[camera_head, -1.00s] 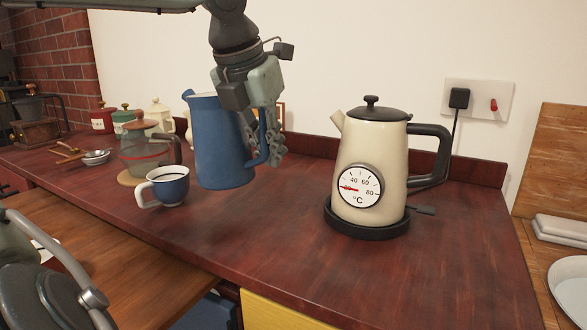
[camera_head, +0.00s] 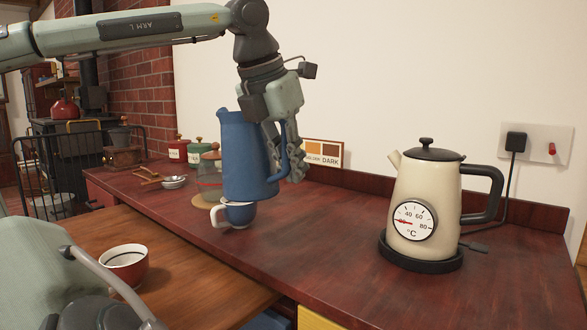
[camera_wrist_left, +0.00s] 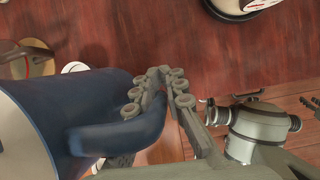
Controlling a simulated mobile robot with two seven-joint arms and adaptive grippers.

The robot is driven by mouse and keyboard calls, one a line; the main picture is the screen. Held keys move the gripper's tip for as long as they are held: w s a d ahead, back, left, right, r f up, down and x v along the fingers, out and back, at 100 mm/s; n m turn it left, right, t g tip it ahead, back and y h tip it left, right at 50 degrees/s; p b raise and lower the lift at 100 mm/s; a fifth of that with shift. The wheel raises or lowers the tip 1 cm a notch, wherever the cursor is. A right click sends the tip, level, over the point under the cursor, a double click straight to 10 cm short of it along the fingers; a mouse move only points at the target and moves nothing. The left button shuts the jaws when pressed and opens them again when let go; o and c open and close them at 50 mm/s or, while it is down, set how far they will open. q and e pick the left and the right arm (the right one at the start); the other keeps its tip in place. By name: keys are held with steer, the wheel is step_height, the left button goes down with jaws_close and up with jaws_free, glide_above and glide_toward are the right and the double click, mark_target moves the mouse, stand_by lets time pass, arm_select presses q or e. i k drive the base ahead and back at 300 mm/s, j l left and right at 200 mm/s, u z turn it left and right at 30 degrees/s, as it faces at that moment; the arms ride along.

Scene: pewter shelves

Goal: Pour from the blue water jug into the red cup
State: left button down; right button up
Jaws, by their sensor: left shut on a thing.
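The blue water jug (camera_head: 245,160) is held upright above the dark red counter. My left gripper (camera_head: 284,160) is shut on its handle. In the left wrist view the gripper fingers (camera_wrist_left: 160,92) close around the handle of the jug (camera_wrist_left: 95,110). The red cup (camera_head: 124,264), red outside with a white band, stands on the lower brown wooden surface at the lower left. The jug is to the right of the red cup and apart from it. I cannot see what is inside the jug.
A cream kettle (camera_head: 425,200) with a dial sits on a black base at the right. Canisters (camera_head: 198,151) and a small metal bowl (camera_head: 174,182) stand further back. The counter's front middle is clear.

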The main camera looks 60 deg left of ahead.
mark_target(118, 275)
steer(key=k+l, duration=0.2)
steer(key=l, duration=0.2)
steer(key=k+l, duration=0.2)
steer(key=l, duration=0.15)
steer(key=k+l, duration=0.2)
steer(key=l, duration=0.2)
steer(key=k+l, duration=0.2)
steer(key=l, duration=0.2)
